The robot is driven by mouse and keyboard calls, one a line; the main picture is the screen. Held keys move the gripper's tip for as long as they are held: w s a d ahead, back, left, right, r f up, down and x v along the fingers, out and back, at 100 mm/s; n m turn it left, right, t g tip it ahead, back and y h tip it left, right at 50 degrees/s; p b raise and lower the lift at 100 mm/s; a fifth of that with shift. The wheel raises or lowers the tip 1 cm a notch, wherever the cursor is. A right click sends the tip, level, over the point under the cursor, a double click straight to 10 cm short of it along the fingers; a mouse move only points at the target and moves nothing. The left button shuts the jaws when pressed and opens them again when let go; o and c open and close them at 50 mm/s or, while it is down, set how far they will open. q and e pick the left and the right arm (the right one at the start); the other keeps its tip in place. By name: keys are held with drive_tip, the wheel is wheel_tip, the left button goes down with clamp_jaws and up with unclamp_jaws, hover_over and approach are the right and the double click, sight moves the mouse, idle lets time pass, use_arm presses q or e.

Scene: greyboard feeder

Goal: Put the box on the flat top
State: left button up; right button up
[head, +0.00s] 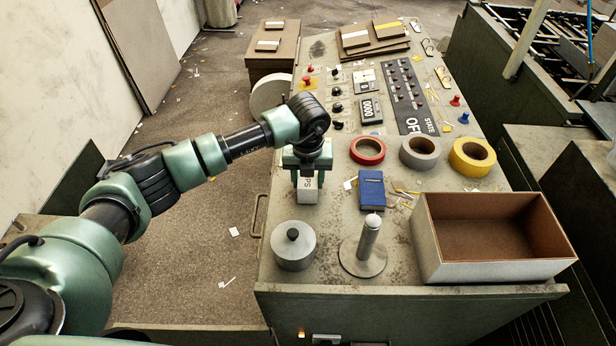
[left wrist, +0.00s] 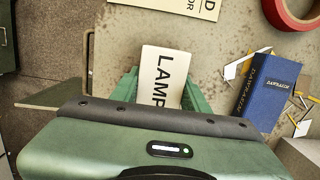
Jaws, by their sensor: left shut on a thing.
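My left gripper (head: 309,175) is shut on a small white box (head: 307,192) and points down over the left part of the console's flat top (head: 335,215). In the left wrist view the box (left wrist: 162,76) shows the letters "LAMP" between my green fingers. The fingers hide part of the box. I cannot tell whether its underside touches the top. My right gripper is in neither view.
A grey lidded cylinder (head: 293,245) and a metal spindle on a round base (head: 364,248) stand nearer me. A blue book (head: 371,190), tape rolls (head: 419,153) and an open box (head: 490,271) are to the right. The console's left edge is close.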

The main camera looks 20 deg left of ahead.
use_arm(q)
drive_tip(key=shift+f, duration=0.15)
drive_tip(key=shift+f+b, duration=0.25)
drive_tip(key=shift+b, duration=0.05)
drive_tip(key=o, duration=1.5)
drive_tip(key=shift+r, duration=0.1)
drive_tip(key=shift+c, duration=0.2)
drive_tip(key=shift+r, duration=0.1)
